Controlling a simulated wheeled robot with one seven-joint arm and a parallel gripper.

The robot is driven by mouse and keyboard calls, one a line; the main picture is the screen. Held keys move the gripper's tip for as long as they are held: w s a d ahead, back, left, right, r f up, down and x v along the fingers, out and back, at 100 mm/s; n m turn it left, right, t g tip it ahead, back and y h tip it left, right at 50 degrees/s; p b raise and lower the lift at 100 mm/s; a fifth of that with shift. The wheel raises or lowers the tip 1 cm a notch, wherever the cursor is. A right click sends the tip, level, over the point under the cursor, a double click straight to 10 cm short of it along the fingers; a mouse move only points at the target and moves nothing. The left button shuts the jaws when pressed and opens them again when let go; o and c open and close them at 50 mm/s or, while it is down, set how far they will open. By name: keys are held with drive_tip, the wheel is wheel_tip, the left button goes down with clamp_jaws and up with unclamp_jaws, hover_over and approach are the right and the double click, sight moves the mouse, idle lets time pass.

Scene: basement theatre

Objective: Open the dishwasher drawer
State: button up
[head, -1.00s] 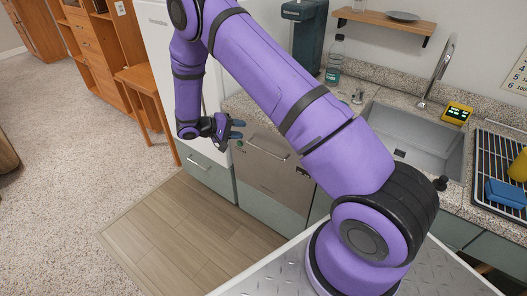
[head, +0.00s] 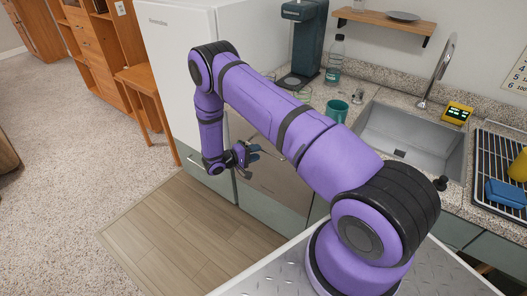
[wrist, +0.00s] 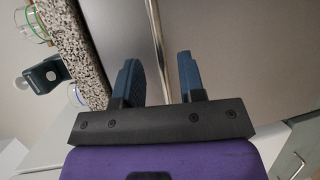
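The dishwasher drawer (head: 276,192) is a brownish-grey front below the counter, left of the sink; it looks closed. Its upper part and handle are largely hidden behind my arm and gripper in the head view. My gripper (head: 250,154) is close in front of this drawer, near its upper left. In the wrist view the drawer front (wrist: 235,50) fills the upper right. A pale strip, seemingly the handle (wrist: 155,30), runs up between the two spread fingers of my gripper (wrist: 159,60). The fingers are apart and not closed on it.
A white fridge (head: 172,60) stands left of the drawer. The granite counter (head: 377,88) above carries a coffee machine (head: 302,45), a bottle (head: 335,62) and a teal cup (head: 337,110). The sink (head: 410,135) is to the right. The wooden floor (head: 190,230) in front is clear.

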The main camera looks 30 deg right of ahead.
sight(264, 151)
drive_tip(key=shift+s+d+f, duration=0.1)
drive_tip(key=shift+d+f, duration=0.1)
drive_tip(key=shift+d, duration=0.85)
drive_tip(key=shift+d+f, duration=0.2)
drive_tip(key=shift+d, duration=0.8)
clamp_jaws()
